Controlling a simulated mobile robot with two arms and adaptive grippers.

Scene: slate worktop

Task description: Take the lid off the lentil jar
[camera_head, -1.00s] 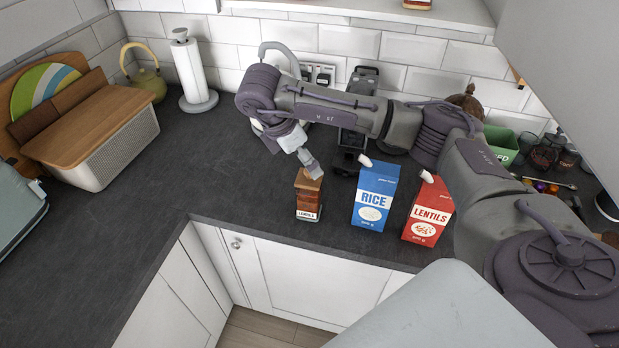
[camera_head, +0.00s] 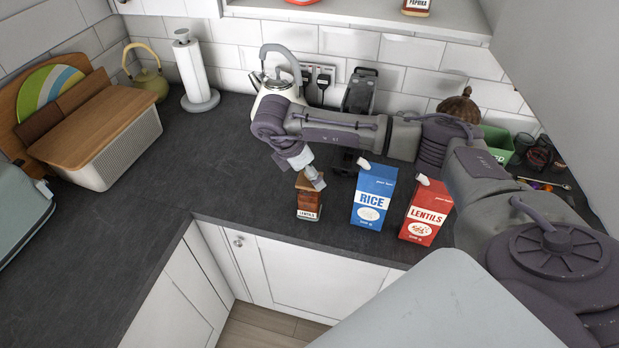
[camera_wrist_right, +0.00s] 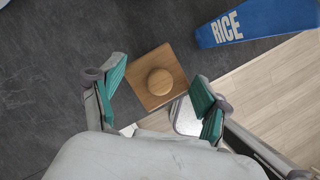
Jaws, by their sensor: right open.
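The lentil jar (camera_head: 308,207) stands upright near the front edge of the worktop, with a label on its front. Its square wooden lid (camera_wrist_right: 154,90) with a round knob is on it, seen from above in the right wrist view. My right gripper (camera_head: 318,181) is at the jar's top in the head view. In the right wrist view my right gripper (camera_wrist_right: 160,98) is open, with one green-padded finger on each side of the lid; I cannot tell whether either touches it. My left gripper is not in view.
A blue rice carton (camera_head: 372,196) stands right of the jar, and a red lentils carton (camera_head: 426,212) stands beyond it. A kettle (camera_head: 276,90) and a black appliance (camera_head: 359,92) are behind my arm. The worktop left of the jar is clear.

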